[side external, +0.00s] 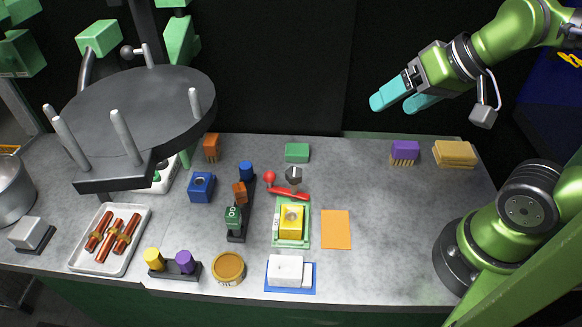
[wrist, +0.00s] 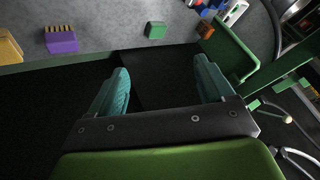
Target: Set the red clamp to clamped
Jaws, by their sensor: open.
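The red clamp (side external: 289,193) is on the table near the middle in the side external view. Its red bar lies at the back end of a green plate (side external: 277,239), behind a yellow block (side external: 291,222) on that plate. A red ball (side external: 270,177) and a dark grey part (side external: 293,173) are close by. I cannot tell the clamp's exact state. My gripper (side external: 401,101) is open and empty, high above the back right of the table, far from the clamp. Its cyan fingers also show spread in the wrist view (wrist: 162,68). The clamp is not clearly seen there.
A round dark rack (side external: 140,95) with upright pegs hangs over the table's left side. A green block (side external: 297,152), purple brush (side external: 404,151) and tan sponge (side external: 454,154) lie along the back. An orange sheet (side external: 336,229) lies right of the plate.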

